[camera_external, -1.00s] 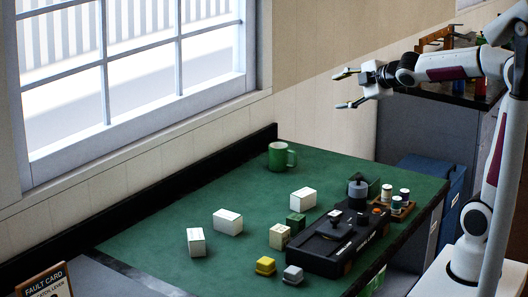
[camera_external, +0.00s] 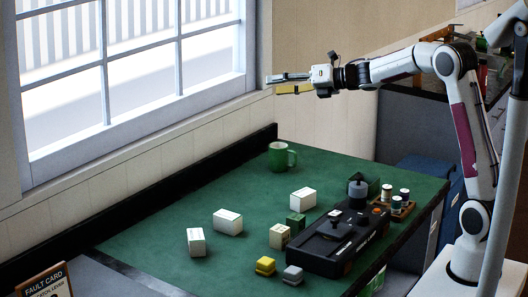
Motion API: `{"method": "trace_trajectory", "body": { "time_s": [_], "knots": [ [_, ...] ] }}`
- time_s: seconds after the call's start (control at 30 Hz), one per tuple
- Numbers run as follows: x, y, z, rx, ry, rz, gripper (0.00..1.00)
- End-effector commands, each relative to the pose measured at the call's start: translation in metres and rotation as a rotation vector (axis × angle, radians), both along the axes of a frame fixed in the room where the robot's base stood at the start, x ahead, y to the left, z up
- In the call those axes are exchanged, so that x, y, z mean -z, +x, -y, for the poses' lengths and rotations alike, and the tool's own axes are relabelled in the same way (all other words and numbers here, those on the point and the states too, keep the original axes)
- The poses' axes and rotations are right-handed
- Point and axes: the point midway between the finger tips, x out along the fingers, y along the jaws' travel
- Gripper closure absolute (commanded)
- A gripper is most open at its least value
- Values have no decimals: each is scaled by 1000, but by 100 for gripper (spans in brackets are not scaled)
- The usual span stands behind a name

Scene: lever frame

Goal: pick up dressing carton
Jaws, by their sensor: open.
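Three white cartons lie on the green bench top: one at the left (camera_external: 196,242), one in the middle (camera_external: 228,222) and one farther back (camera_external: 303,198). A smaller cream carton (camera_external: 279,236) stands beside the black lever frame. The print is too small to tell which is the dressing carton. My gripper (camera_external: 279,85) is open and empty, high above the bench near the window, pointing left. It is well apart from all the cartons.
The black lever frame (camera_external: 328,246) fills the bench's right front. Yellow (camera_external: 265,266), grey (camera_external: 292,275) and green (camera_external: 296,221) blocks sit around it. A green mug (camera_external: 280,156) stands at the back. A tray of spools (camera_external: 402,210) is at the right. The bench's left part is clear.

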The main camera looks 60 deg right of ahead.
Motion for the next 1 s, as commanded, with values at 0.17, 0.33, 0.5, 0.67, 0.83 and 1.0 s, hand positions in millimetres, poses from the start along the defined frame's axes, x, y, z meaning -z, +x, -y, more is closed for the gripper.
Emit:
{"method": "trace_trajectory", "body": {
  "time_s": [0.17, 0.33, 0.5, 0.67, 0.83, 1.0],
  "knots": [
    [35, 12, -4, -173, -160, 28, 51],
    [71, 12, -9, -350, -297, 63, 51],
    [112, 4, -10, -531, -411, 102, 51],
    [153, -12, -9, -704, -496, 148, 51],
    [196, -38, -4, -889, -559, 206, 51],
    [236, -69, 5, -1061, -591, 271, 51]
  ]
}}
